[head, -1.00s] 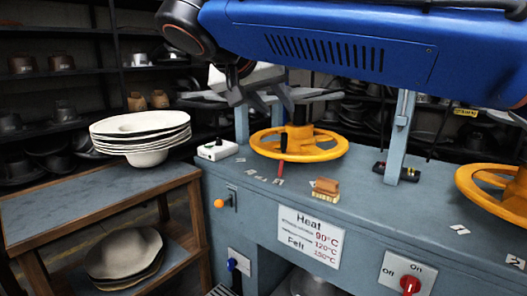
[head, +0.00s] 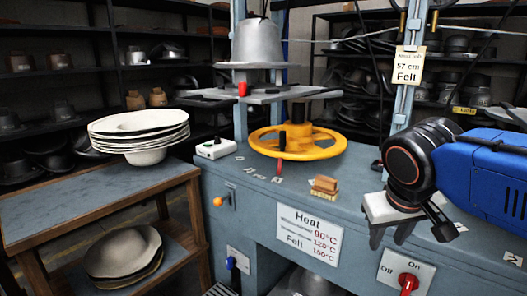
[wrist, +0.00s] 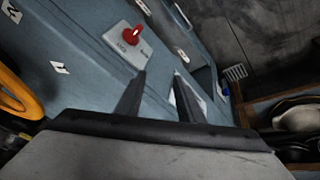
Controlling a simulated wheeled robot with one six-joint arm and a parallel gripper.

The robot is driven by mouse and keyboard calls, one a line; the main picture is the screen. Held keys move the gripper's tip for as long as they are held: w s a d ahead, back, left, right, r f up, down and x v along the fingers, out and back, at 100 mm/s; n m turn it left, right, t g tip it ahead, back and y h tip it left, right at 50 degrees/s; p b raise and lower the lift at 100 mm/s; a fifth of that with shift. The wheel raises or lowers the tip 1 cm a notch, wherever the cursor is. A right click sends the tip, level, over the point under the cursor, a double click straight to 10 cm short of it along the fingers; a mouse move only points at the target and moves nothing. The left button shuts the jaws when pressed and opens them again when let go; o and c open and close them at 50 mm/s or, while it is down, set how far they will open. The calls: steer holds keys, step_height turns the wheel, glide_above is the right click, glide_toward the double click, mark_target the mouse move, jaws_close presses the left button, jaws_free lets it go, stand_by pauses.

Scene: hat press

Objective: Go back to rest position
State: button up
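My gripper (head: 410,236) hangs at the right of the head view, in front of the blue-grey press bench (head: 260,185) and just above the red On/Off switch (head: 408,282). Its two dark fingers stand apart with nothing between them. In the wrist view, the fingers of my gripper (wrist: 160,78) also show a gap, with the bench front beyond them. The red switch shows there too (wrist: 132,36), left of the fingers and apart from them. My blue arm comes in from the right edge.
A grey metal hat form (head: 257,45) stands on the press plate above a yellow handwheel (head: 297,142). A stack of pale hat felts (head: 140,130) lies on a wooden cart (head: 60,205) at left. An upright post (head: 405,75) rises behind my gripper. Shelves line the back.

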steer(key=s+d+f+y, duration=0.1)
steer(key=s+d+f, duration=0.1)
steer(key=s+f, duration=0.6)
step_height(320, 180, down, 4)
steer(key=shift+d+r+m+y, duration=0.25)
steer(key=shift+d+m+y, duration=0.05)
steer(key=shift+y, duration=0.1)
steer(key=shift+o, duration=0.5)
